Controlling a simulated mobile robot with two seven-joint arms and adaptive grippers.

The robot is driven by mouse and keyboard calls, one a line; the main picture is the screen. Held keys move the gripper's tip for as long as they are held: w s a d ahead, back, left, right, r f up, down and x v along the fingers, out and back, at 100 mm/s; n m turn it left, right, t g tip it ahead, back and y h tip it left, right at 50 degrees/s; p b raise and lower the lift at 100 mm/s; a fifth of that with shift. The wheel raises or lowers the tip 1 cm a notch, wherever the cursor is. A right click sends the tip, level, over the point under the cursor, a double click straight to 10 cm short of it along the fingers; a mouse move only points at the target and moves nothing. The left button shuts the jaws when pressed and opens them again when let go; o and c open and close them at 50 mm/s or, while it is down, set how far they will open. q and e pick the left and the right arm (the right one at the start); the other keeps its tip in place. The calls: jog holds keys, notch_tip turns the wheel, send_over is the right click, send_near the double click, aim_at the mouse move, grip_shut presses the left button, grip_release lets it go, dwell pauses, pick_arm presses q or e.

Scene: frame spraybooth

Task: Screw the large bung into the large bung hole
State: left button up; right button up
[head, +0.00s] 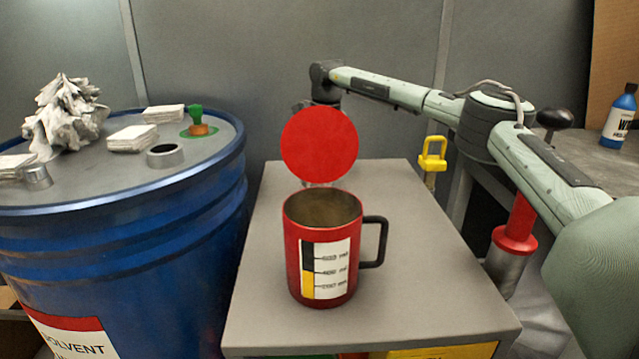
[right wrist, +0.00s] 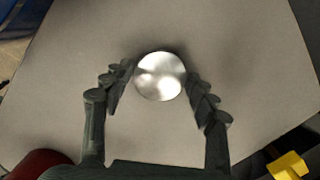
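In the right wrist view a shiny round silver piece (right wrist: 160,76), which looks like the large bung, sits on the grey tabletop. My right gripper (right wrist: 158,88) is open around it, one finger on each side with gaps between. In the head view the raised red disc (head: 320,145) behind the mug hides most of that gripper (head: 318,104) and the silver piece. A dark opening with a raised grey collar (head: 165,155) on top of the blue drum (head: 120,205) looks like the large bung hole; nothing sits in it. My left gripper is not in view.
A red mug (head: 320,245) stands upright on the grey cart top (head: 430,290). The drum lid also carries white stacks (head: 132,138), a crumpled white heap (head: 65,115), a small metal cylinder (head: 37,177) and a green-and-orange fitting (head: 197,122).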

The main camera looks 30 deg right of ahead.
jog(key=c, duration=0.7)
jog(key=shift+c, duration=0.2)
jog(key=shift+r, duration=0.1)
